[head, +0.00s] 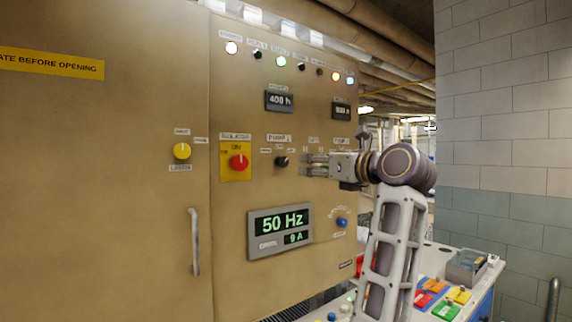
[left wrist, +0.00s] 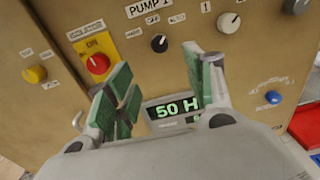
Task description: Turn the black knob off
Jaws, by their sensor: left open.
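The black knob (head: 282,161) sits on the tan cabinet front below the "PUMP 1" label. In the left wrist view the black knob (left wrist: 159,43) shows between and beyond the fingers, with a small white pointer mark. My left gripper (head: 306,165) is just to the right of the knob in the head view, with a small gap between them in the picture. In the left wrist view the left gripper (left wrist: 160,78) has its green-padded fingers spread wide, with nothing between them. My right gripper is not in view.
A red isolator knob (head: 238,162) on a yellow plate is left of the black knob. A grey knob (left wrist: 229,22) and a blue button (left wrist: 273,97) are to its right. A "50 Hz" display (head: 281,231) is below. A door handle (head: 194,241) sticks out lower left.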

